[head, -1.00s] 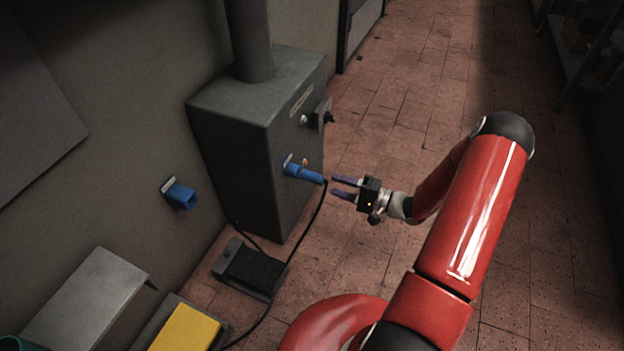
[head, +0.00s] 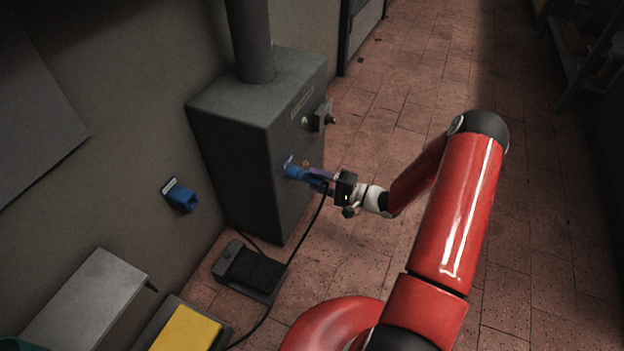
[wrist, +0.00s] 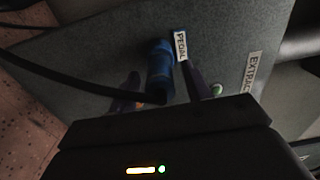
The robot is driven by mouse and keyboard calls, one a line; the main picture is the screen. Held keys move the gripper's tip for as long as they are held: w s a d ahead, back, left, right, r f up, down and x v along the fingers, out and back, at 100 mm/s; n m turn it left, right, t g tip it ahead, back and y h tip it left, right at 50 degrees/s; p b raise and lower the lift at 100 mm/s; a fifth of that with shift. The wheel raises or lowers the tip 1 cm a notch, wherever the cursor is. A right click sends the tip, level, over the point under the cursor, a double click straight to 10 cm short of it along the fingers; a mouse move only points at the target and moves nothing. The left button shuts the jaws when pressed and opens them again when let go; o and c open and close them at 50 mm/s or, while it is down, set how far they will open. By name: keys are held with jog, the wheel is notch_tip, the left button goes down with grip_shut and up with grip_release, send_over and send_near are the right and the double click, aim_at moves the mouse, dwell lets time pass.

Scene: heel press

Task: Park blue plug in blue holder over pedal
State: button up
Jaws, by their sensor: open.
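The blue plug (head: 294,172) sits in the socket on the front of the grey cabinet, with a black cable hanging from its rear end. In the wrist view the plug (wrist: 159,68) lies between my two fingers, beside a label reading PEDAL (wrist: 181,46). My gripper (head: 322,180) is open, with its fingers on either side of the plug; the wrist view shows a gap around it. The blue holder (head: 182,197) is on the wall left of the cabinet and looks empty. The black pedal (head: 253,269) is on the floor below and to the right of the holder.
The grey cabinet (head: 228,140) stands against the wall, with a dark knob (head: 324,117) on its front. The black cable (head: 303,239) loops down past the pedal. A grey box (head: 88,303) and a yellow-topped block (head: 186,330) are at lower left. The tiled floor to the right is clear.

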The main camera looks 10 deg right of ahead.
jog(key=shift+x, duration=1.05)
jog(key=shift+b, duration=0.6)
dwell(0.4)
grip_shut()
jog(key=shift+d, duration=0.1)
jog(key=shift+b+v, duration=0.3)
jog(key=shift+v, duration=2.55)
jog(key=shift+s, duration=0.1)
